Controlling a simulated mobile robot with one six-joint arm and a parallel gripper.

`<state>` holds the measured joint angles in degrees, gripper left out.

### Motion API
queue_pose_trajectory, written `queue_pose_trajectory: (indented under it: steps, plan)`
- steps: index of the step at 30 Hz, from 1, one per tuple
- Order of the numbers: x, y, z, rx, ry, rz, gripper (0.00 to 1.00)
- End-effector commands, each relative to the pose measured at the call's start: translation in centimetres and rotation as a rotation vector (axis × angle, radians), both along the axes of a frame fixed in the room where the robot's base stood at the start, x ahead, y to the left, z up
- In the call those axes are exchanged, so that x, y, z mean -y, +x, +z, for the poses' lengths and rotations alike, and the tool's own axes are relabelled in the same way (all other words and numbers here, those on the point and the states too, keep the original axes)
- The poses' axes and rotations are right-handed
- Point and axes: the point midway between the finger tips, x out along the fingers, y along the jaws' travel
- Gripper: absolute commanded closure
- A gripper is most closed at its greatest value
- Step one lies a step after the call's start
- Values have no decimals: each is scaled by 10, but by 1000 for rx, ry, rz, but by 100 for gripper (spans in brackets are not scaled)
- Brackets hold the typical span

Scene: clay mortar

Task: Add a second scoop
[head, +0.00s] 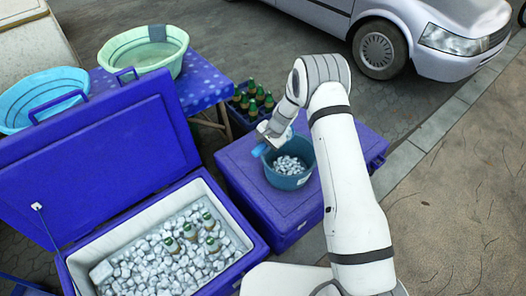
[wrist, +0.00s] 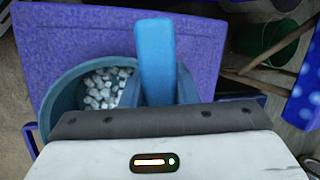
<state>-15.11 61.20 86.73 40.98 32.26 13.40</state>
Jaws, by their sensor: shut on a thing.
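My gripper (head: 268,136) is shut on a blue scoop, just above the back left rim of a teal bucket (head: 288,181). The scoop's light-blue end (head: 258,150) sticks out to the left of the gripper. In the wrist view a flat blue part of the scoop (wrist: 155,60) juts out past the gripper's dark edge, beside the bucket (wrist: 62,88). White ice cubes (head: 290,165) lie in the bucket; they also show in the wrist view (wrist: 103,88). The gripper hides the rest of the scoop, so I cannot tell whether it holds ice.
The bucket stands on a closed blue cooler (head: 240,190). An open cooler (head: 240,262) at the left holds ice (head: 150,265) and several bottles (head: 190,232). A crate of bottles (head: 250,100) stands behind. Two basins (head: 143,50) (head: 40,95) rest on a blue table. A car (head: 430,40) is parked behind.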

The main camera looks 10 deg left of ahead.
Motion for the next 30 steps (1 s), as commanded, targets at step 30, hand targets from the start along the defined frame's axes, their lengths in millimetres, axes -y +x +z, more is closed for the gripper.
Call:
queue_pose_trajectory:
  steps: [30]
  plan:
    - [1,-1,-1,106,147,1,100]
